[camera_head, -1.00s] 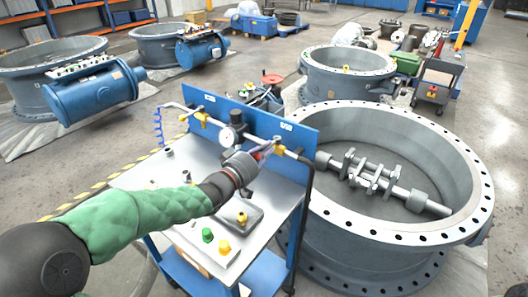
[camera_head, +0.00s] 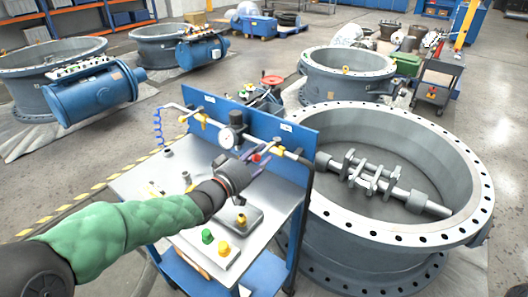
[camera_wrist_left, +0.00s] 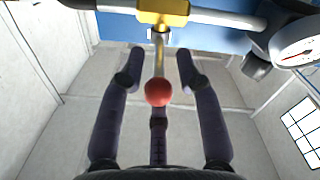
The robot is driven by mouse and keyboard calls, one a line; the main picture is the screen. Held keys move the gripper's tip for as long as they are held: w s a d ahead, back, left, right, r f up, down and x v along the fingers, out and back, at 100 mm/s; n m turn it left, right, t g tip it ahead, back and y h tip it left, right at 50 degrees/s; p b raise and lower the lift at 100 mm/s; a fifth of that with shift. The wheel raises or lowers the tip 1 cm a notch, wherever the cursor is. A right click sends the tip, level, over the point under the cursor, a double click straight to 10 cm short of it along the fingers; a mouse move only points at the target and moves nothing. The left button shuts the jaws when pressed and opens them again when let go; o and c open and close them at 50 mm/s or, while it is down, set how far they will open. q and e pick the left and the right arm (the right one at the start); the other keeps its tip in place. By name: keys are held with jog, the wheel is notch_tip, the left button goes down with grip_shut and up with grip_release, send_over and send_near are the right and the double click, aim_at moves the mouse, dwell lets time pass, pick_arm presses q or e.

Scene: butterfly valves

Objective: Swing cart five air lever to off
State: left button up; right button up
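My left gripper (camera_head: 262,159) is at the upper pipe of the cart, in front of the blue back panel (camera_head: 248,124). In the left wrist view the air lever ends in a red ball knob (camera_wrist_left: 158,92) and joins a yellow valve body (camera_wrist_left: 162,12) on the pipe. In the head view the hand partly hides the lever. My right gripper is not in view.
A round gauge (camera_head: 236,117) sits on the pipe close to the hand. The steel cart top (camera_head: 150,184) carries a grey box and a plate with green and yellow buttons (camera_head: 207,236). A large flanged valve ring (camera_head: 385,237) stands close to the cart's right.

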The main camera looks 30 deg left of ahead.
pick_arm(q)
jog(key=s+a, duration=0.1)
jog(key=s, duration=0.8)
jog(key=shift+a, duration=0.15)
jog(key=shift+r, duration=0.1)
